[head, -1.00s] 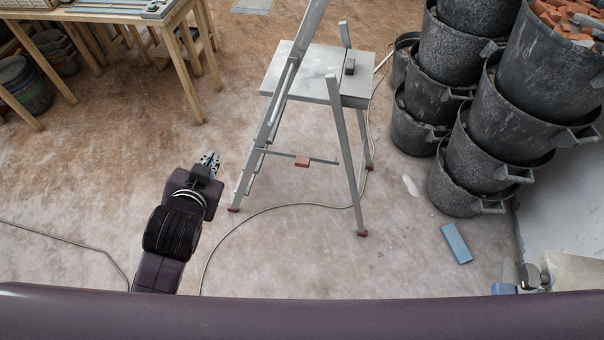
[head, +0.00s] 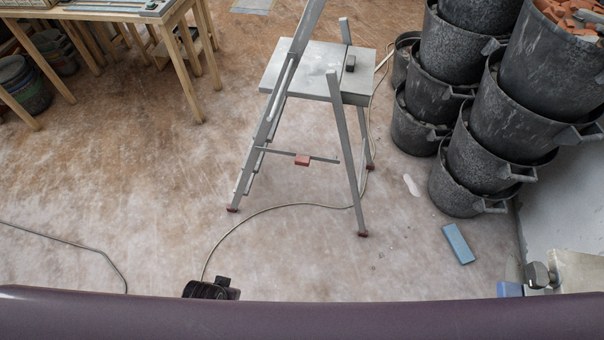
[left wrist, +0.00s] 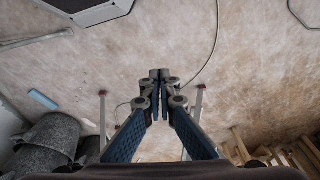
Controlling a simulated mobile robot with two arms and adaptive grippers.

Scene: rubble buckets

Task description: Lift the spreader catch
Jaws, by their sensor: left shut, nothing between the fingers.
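The spreader catch (head: 302,160) is a small red block on the thin spreader bar (head: 326,159) low between the legs of the grey stepladder (head: 313,71). The bar lies nearly level. In the head view only a dark part of my left arm shows at the bottom edge; its fingers are out of sight there. In the left wrist view my left gripper (left wrist: 160,76) has its fingertips together with nothing between them. Parts of the ladder's legs (left wrist: 199,104) show beyond the fingers. I cannot make out the catch there. My right gripper is not in view.
Tall stacks of black buckets (head: 482,105) stand at the right, with bricks in the top one. A blue block (head: 458,244) lies on the floor. A cable (head: 246,217) runs to the ladder. A wooden table (head: 182,15) stands back left.

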